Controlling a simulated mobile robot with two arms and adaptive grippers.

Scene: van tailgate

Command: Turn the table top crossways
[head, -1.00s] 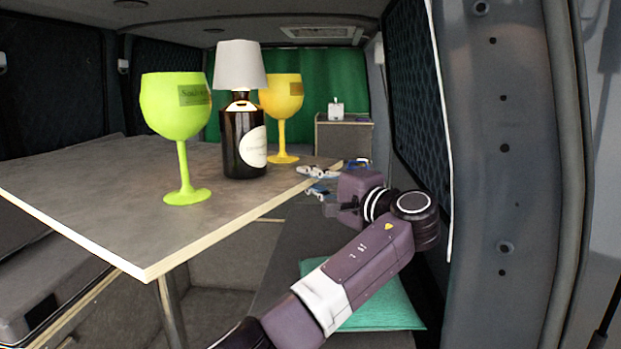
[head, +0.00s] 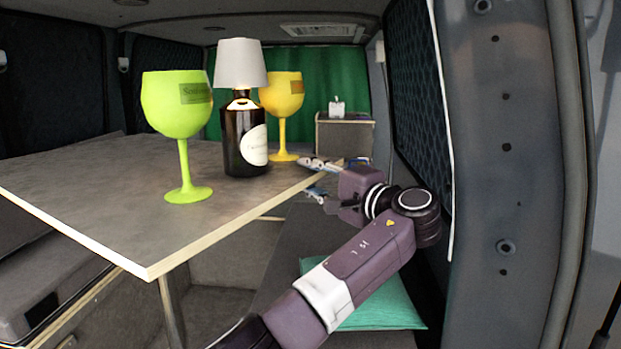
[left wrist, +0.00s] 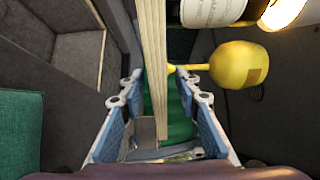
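The grey table top (head: 90,205) with a pale edge stands on a metal leg (head: 171,308). A green wine glass (head: 177,105), a dark bottle lamp with a white shade (head: 240,140) and a yellow wine glass (head: 282,95) stand upright on it. My left gripper (head: 308,177) is at the right edge of the top, beyond the lamp. In the left wrist view, its blue-padded fingers (left wrist: 158,85) are apart on either side of the table edge (left wrist: 155,60), with gaps visible on both sides. My right gripper is not in view.
A dark bench with a teal cushion (head: 375,303) lies below my left arm. The van's side wall and door pillar (head: 505,150) are close on the right. A cabinet (head: 343,140) and a green curtain (head: 325,85) are at the back.

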